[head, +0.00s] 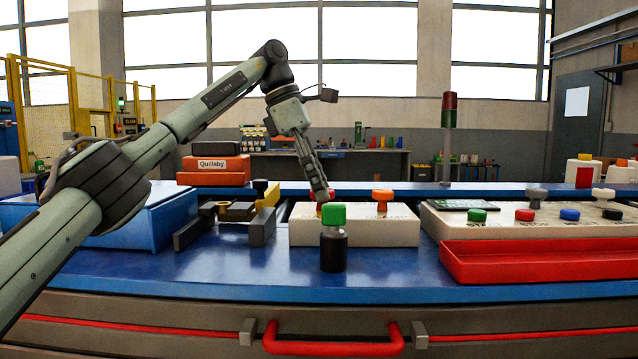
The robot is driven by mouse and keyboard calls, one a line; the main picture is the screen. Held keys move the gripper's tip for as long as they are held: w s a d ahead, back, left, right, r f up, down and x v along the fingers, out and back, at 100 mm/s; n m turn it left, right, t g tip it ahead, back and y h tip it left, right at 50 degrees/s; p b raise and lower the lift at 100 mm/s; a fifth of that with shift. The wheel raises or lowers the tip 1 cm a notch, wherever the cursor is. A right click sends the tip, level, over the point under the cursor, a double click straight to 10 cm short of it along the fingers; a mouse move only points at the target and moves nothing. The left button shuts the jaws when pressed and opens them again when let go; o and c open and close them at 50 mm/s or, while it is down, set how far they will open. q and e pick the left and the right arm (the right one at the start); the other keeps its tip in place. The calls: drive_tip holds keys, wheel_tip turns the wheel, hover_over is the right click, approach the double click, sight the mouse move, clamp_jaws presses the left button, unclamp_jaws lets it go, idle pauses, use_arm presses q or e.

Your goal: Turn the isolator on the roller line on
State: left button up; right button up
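A white box (364,233) stands on the blue table top at centre. It carries an orange knob (382,197) on a short stem and a red knob (329,196) to its left. Which of these is the isolator, and its on or off marking, I cannot read. My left gripper (321,195) points down at the red knob, its fingertips at or very near it. The fingers look side-on and close together, so their opening and any contact are unclear. My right gripper is out of view.
A dark bottle with a green cap (333,215) stands in front of the white box and hides part of it. A red tray (540,262) lies at right, before a white panel with coloured knobs (440,217). A blue case (150,222) is at left.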

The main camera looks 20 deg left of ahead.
use_arm(q)
drive_tip(key=shift+o, duration=1.3)
drive_tip(key=v, duration=0.7)
drive_tip(key=shift+r, duration=0.25)
drive_tip(key=shift+a, duration=0.15)
